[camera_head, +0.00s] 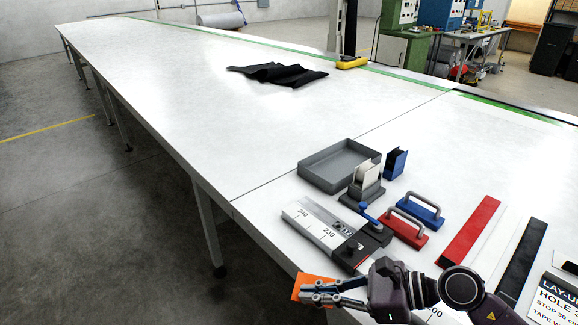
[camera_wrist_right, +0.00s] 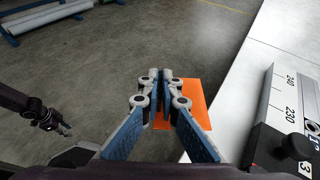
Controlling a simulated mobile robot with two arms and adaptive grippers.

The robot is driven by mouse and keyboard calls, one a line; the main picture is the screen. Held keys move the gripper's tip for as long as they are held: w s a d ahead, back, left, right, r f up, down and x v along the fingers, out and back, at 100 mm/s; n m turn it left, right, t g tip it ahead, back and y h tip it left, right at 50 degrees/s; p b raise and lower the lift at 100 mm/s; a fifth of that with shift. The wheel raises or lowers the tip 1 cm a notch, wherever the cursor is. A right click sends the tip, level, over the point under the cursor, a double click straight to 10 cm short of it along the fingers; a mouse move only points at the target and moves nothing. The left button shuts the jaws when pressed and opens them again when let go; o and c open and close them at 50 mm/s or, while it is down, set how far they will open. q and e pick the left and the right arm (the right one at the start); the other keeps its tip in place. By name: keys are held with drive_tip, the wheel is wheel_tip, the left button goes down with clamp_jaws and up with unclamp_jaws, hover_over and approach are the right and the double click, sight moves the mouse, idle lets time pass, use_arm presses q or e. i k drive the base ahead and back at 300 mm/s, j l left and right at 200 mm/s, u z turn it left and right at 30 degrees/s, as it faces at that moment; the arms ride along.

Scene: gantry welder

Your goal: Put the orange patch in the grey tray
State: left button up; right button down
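The orange patch (camera_head: 309,287) is a flat square at the near table edge in the head view. My right gripper (camera_head: 312,293) is shut on it. In the right wrist view the fingers (camera_wrist_right: 165,78) are nearly together, with the orange patch (camera_wrist_right: 196,105) at them, over the floor just outside the table edge. The fingers hide part of it. The grey tray (camera_head: 318,178) is a shallow, empty rectangular tray farther back on the table. My left gripper (camera_wrist_right: 60,128) shows small at the left of the right wrist view; its opening is unclear.
Between the right gripper and the tray lie a measuring rail (camera_head: 313,224) with a black clamp block, and a tape dispenser (camera_head: 366,185). A blue holder (camera_head: 396,162), red (camera_head: 405,232) and blue (camera_head: 420,210) handled blocks stand to the right. The table left of the tray is clear.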

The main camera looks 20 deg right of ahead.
sight(330, 175)
drive_tip(key=i+j+u, duration=0.2)
drive_tip(key=i+j, duration=0.2)
drive_tip(key=i+j+u, duration=0.2)
drive_tip(key=i, duration=0.3)
drive_tip(key=i+j+u, duration=0.25)
drive_tip(key=i, duration=0.25)
drive_tip(key=i+z, duration=0.2)
drive_tip(key=i, duration=0.3)
drive_tip(key=i+j+z, duration=0.25)
drive_tip(key=i, duration=0.25)
drive_tip(key=i+j+z, duration=0.2)
drive_tip(key=i, duration=0.25)
drive_tip(key=i+z, duration=0.2)
drive_tip(key=z, duration=0.2)
drive_tip(key=i+z, duration=0.2)
drive_tip(key=z, duration=0.25)
drive_tip(key=i+j+z, duration=0.1)
drive_tip(key=z, duration=0.3)
drive_tip(key=i+j+z, duration=0.2)
drive_tip(key=z, duration=0.2)
drive_tip(key=i+j+z, duration=0.25)
drive_tip(key=z, duration=0.15)
drive_tip(key=i+j+z, duration=0.45)
drive_tip(key=k+l, duration=0.1)
